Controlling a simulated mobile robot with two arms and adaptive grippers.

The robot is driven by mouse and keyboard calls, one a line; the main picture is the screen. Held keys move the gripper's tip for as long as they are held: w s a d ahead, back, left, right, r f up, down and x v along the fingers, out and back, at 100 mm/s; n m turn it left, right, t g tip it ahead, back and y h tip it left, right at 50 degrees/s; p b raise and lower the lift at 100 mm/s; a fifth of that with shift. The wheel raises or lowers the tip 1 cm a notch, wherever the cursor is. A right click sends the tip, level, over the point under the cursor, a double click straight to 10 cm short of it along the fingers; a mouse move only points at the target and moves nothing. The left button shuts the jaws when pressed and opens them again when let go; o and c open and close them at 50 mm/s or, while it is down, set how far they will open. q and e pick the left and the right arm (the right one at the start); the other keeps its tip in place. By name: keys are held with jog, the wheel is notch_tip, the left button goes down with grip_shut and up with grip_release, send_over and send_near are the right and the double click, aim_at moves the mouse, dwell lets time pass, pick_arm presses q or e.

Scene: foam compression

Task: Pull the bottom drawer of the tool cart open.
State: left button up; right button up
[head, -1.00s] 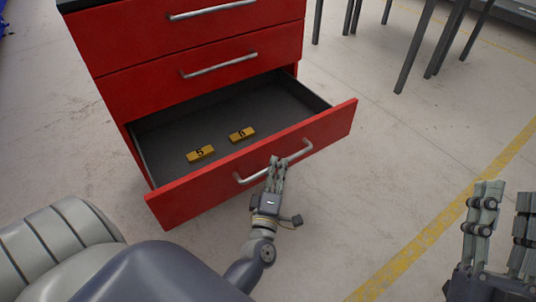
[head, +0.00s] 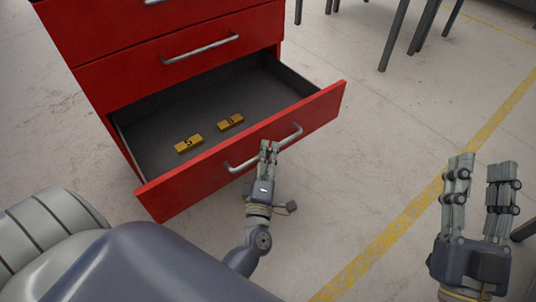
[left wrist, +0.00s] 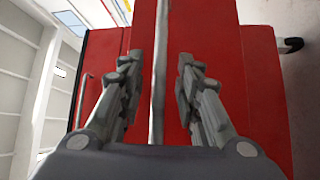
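The red tool cart (head: 125,80) stands at upper left. Its lowest visible drawer (head: 180,188) is pulled well out, showing a dark grey inside. The drawer has a silver bar handle (head: 240,166), which also shows upright in the left wrist view (left wrist: 159,70). My left gripper (head: 268,150) is at the handle's middle. In the left wrist view its fingers (left wrist: 160,62) lie either side of the bar with a visible gap on each side. My right gripper (head: 480,170) is open and empty at the right, away from the cart.
Two yellow blocks, numbered 5 (head: 188,144) and apparently 6 (head: 230,122), lie in the drawer. The drawers above look closed. Dark table legs (head: 395,38) stand at the upper right. The floor right of the drawer is clear, with a yellow line (head: 410,215).

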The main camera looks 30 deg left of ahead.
pick_arm(q)
jog(key=v, duration=1.2)
dwell(0.3)
